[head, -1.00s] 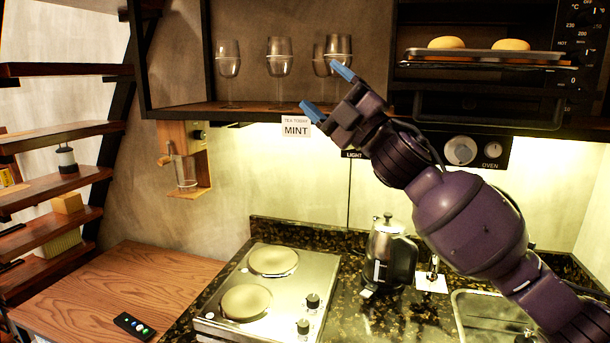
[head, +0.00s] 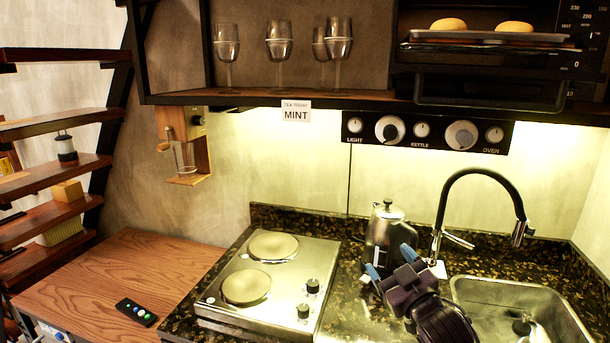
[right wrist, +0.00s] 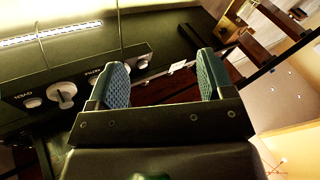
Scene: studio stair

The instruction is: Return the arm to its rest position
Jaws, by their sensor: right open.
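My right gripper (head: 388,263) is low over the dark speckled counter, in front of the kettle (head: 388,228) and left of the sink. Its blue fingers stand apart with nothing between them. In the right wrist view the two blue-padded fingers of the right gripper (right wrist: 163,85) are also apart and empty. The gripper and wrist cover the lower part of the kettle and some of the counter. My left gripper is not in view.
A two-plate hob (head: 275,285) lies left of my right gripper. The sink (head: 525,300) and its black tap (head: 480,175) are to the right. A shelf with wine glasses (head: 279,50) and a knob panel (head: 425,133) are above. The wooden top (head: 120,275) is mostly clear.

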